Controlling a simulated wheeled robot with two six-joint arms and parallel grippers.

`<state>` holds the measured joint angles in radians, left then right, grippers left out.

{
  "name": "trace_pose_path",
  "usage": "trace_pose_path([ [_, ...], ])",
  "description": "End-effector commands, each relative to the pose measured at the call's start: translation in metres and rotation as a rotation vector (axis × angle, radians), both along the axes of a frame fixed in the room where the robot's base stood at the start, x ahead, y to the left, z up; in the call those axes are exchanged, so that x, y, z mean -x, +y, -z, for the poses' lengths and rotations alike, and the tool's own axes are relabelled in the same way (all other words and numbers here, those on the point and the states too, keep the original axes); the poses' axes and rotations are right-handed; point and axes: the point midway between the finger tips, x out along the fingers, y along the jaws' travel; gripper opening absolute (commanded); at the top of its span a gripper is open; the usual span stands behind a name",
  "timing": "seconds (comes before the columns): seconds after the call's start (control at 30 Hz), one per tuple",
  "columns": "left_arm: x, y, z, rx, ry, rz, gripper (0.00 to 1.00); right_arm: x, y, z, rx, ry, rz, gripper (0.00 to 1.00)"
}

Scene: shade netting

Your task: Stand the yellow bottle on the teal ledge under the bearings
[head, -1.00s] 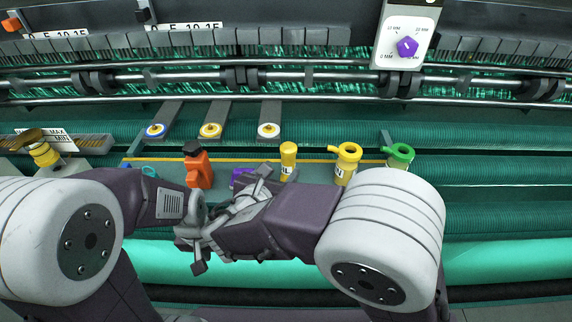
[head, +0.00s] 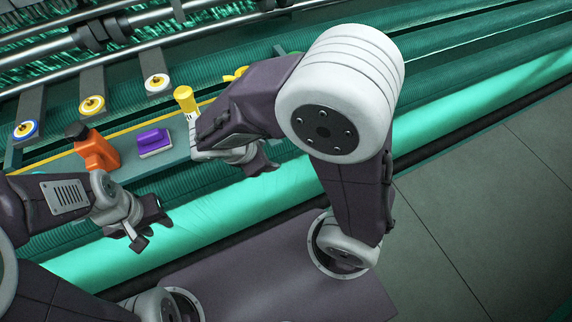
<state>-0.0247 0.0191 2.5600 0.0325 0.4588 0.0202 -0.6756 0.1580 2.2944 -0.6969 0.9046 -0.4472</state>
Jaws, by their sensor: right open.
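A yellow bottle (head: 185,98) with a pale label stands on the teal ledge (head: 125,172), its lower part partly hidden by my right arm. Three bearings, blue-rimmed (head: 27,130), yellow (head: 92,105) and white (head: 157,82), sit on grey arms behind and above the ledge. My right gripper (head: 258,163) is open and empty, to the right of and nearer than the bottle, apart from it. My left gripper (head: 145,228) looks open and empty, in front of the ledge over the bright teal roll.
An orange bottle (head: 98,152) with a dark cap and a purple block (head: 154,143) stand on the ledge left of the yellow bottle. A second yellow item (head: 237,73) and a green one (head: 279,54) are partly hidden behind my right arm. Grey floor (head: 480,200) lies open at right.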

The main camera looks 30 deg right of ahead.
Motion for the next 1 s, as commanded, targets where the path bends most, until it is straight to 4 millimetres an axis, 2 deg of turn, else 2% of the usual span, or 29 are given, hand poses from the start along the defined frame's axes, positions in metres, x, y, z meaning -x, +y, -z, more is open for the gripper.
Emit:
trace_pose_path([
  [0.03, 0.0, 0.0, 0.0, 0.0, 0.0, 0.0, 0.36, 0.018, -0.02, 0.015, -0.131, 0.0, 0.27, 0.56],
  [0.1, 0.0, 0.0, 0.0, 0.0, 0.0, 0.0, 0.36, 0.037, -0.031, 0.032, -0.32, -0.034, 0.674, 0.56],
  [0.2, 0.0, 0.0, 0.0, 0.0, 0.0, 0.0, 0.36, 0.046, -0.039, 0.043, -0.517, -0.122, 1.155, 0.56],
  [0.3, 0.0, 0.0, 0.0, 0.0, 0.0, 0.0, 0.36, 0.045, -0.046, 0.046, -0.626, -0.2, 1.455, 0.56],
  [0.43, 0.0, 0.0, 0.0, 0.0, 0.0, 0.0, 0.36, 0.043, -0.05, 0.046, -0.671, -0.24, 1.585, 0.56],
  [1.0, 0.0, 0.0, 0.0, 0.0, 0.0, 0.0, 0.36, 0.042, -0.049, 0.046, -0.671, -0.238, 1.58, 0.56],
])
